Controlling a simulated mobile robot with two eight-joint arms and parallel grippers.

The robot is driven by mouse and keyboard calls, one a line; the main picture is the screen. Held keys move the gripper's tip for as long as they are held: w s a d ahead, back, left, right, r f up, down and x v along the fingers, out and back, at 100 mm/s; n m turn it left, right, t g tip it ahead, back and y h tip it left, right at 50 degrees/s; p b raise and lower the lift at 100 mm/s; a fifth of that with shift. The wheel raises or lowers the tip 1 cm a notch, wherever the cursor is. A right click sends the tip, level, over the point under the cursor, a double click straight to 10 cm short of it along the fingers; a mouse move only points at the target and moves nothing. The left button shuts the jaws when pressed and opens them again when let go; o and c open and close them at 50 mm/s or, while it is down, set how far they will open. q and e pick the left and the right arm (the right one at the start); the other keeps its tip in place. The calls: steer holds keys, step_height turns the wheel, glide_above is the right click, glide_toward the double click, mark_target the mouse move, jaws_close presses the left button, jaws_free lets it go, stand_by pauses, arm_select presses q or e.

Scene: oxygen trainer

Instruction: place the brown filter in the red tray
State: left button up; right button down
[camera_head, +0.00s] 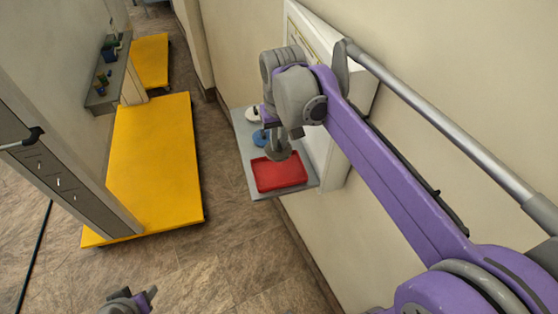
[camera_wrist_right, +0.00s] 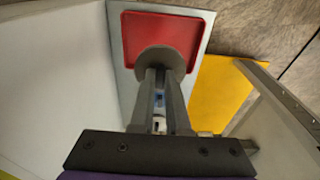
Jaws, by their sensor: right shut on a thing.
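The red tray (camera_head: 281,178) lies on a grey shelf (camera_head: 243,143) against the wall; it also shows in the right wrist view (camera_wrist_right: 188,27). My right gripper (camera_head: 275,138) is shut on the brown filter (camera_head: 280,153), a round grey-brown disc. The filter hangs at the inner end of the tray in the head view. In the right wrist view the filter (camera_wrist_right: 162,58) overlaps the tray's near edge, between the fingertips. I cannot tell its exact height above the tray. Part of my left gripper (camera_head: 130,302) shows at the bottom edge, its jaws unclear.
A white round thing (camera_head: 252,114) and a blue round thing (camera_head: 259,138) stand on the shelf behind the tray. A white wall cabinet (camera_head: 362,88) is close to my right arm. Yellow platforms (camera_head: 155,165) stand across the open floor at left.

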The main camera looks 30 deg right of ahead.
mark_target(279, 147)
steer(key=f, duration=0.3)
steer(key=shift+s+a, duration=0.15)
steer(key=shift+s, duration=0.1)
steer(key=shift+w+f, duration=0.1)
steer(key=shift+f, duration=2.4)
steer(key=shift+f, duration=0.1)
steer(key=shift+f+b, duration=0.15)
steer(key=shift+b, duration=0.15)
steer(key=c, duration=0.9)
jaws_free()
steer(key=shift+r, duration=0.6)
steer(key=r, duration=0.3)
steer(key=s+r, duration=0.1)
steer(key=r, duration=0.3)
steer(key=r+p, duration=0.1)
steer(key=r, duration=0.3)
steer(key=shift+s+a, duration=0.15)
steer(key=shift+s, duration=0.05)
steer(key=s+a+f+n+t, duration=0.1)
steer(key=s+a+f+t, duration=0.1)
steer(key=s+f, duration=0.4)
steer(key=s+a+f+n+t, duration=0.1)
steer(key=s+a+f, duration=0.3)
steer(key=f, duration=0.6)
steer(key=s+t, duration=0.1)
steer(key=s, duration=0.1)
steer(key=shift+s+a+n, duration=0.25)
steer(key=shift+s+n, duration=0.1)
steer(key=shift+n, duration=0.05)
